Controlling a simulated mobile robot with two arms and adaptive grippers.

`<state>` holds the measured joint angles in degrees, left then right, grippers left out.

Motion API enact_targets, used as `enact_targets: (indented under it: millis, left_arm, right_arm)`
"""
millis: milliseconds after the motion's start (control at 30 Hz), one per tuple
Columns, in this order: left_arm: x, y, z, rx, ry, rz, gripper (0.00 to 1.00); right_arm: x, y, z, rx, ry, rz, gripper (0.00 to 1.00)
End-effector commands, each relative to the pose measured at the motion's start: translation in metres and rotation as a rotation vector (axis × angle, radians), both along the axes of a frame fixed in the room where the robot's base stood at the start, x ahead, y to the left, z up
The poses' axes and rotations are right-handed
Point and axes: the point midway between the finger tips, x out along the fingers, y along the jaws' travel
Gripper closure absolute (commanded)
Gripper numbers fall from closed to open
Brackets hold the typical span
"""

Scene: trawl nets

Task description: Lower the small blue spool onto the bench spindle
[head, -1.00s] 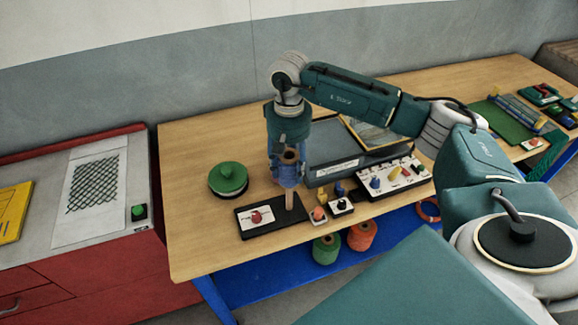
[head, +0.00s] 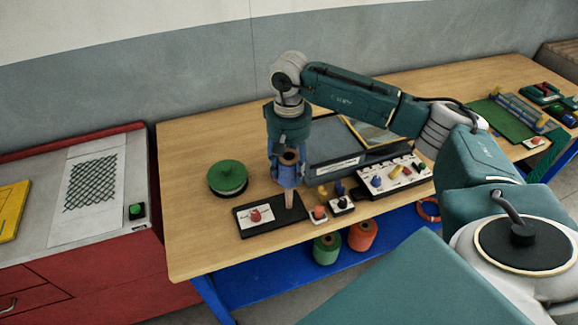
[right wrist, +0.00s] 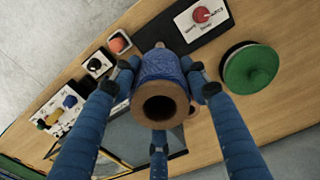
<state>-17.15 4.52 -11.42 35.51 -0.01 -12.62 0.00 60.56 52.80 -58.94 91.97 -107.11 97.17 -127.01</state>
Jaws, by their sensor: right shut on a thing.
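The small blue spool (right wrist: 160,68) has brown ends, and its hollow brown end faces the camera in the right wrist view. My right gripper (head: 287,172) is shut on it, with blue fingers on both sides of the spool. In the head view the spool (head: 289,157) is upright above the bench spindle (head: 290,200), a pale post on a black base (head: 262,217). The spool's lower end is close to the post's top; I cannot tell whether the post has entered the bore. My left gripper is not in view.
A green round lidded thing (head: 228,178) stands left of the base. A red knob (head: 255,215) is on the base. Small button boxes (head: 341,205) and a white control panel (head: 395,176) lie to the right. A grey tray (head: 335,140) is behind.

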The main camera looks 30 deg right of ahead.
Motion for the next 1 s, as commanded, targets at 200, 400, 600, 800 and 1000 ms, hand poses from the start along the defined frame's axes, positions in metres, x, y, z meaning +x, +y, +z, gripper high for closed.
enact_targets:
  millis: [200,400,600,800,1000]
  left_arm:
    - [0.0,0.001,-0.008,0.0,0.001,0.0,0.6]
    - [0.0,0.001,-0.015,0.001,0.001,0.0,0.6]
    - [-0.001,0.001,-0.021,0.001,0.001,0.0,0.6]
    - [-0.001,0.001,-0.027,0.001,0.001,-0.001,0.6]
    - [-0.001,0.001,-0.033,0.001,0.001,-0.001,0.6]
  right_arm:
    - [0.0,0.0,-0.009,0.0,0.0,0.0,0.84]
    - [0.0,0.0,-0.016,0.0,0.0,-0.001,0.84]
    - [0.0,0.0,-0.023,0.0,0.0,-0.001,0.84]
    - [0.0,0.0,-0.03,0.0,0.0,-0.001,0.84]
    - [0.0,0.0,-0.037,0.0,0.0,-0.001,0.84]
